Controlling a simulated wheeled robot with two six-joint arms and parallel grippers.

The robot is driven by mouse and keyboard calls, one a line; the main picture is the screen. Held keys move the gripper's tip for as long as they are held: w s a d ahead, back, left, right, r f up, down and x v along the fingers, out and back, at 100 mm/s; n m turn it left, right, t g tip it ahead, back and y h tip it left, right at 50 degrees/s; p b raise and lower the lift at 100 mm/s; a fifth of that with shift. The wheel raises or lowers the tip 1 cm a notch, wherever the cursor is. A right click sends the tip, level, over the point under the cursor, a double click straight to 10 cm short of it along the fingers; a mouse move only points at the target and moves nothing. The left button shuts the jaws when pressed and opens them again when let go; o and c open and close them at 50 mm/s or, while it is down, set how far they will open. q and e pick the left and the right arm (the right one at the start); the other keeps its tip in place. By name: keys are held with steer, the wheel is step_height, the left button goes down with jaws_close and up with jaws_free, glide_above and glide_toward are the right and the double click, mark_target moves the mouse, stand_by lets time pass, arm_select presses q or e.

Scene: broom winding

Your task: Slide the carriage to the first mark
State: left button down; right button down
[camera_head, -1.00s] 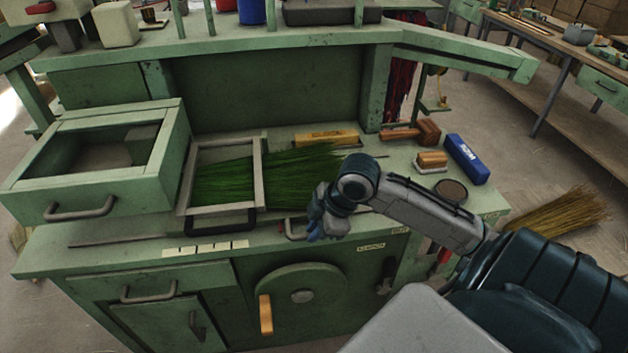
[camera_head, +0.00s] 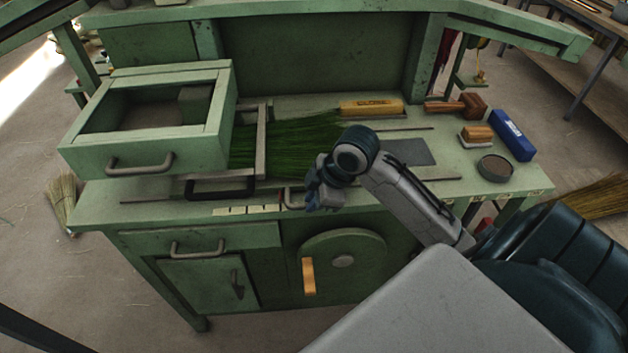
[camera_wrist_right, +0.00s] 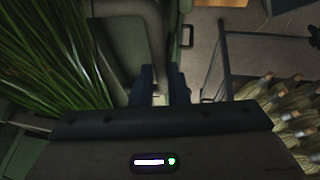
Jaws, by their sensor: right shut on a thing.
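The carriage appears to be the grey metal frame (camera_head: 262,145) around the green bristles (camera_head: 300,138) on the bench top. A grey handle (camera_head: 291,198) sits at the front, right of the frame's black handle (camera_head: 220,188). My right gripper (camera_head: 318,195) is at the grey handle and shut, apparently on it; its own fingers partly hide the grip. In the right wrist view both fingers (camera_wrist_right: 162,88) close around a small piece. Pale mark labels (camera_head: 246,210) line the bench's front edge, just left of the grey handle. My left gripper is out of view.
A green open-topped box (camera_head: 222,145) overhangs the frame's left part. A wheel with an orange handle (camera_head: 308,276) is on the cabinet front. Brushes, a blue box (camera_head: 511,135) and a round tin (camera_head: 494,168) stand to the right.

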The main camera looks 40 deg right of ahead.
steer(key=c, duration=1.4)
jaws_free()
steer(key=shift+r, duration=0.1)
steer(key=v, duration=1)
steer(key=shift+r, duration=0.3)
steer(key=shift+s, duration=0.15)
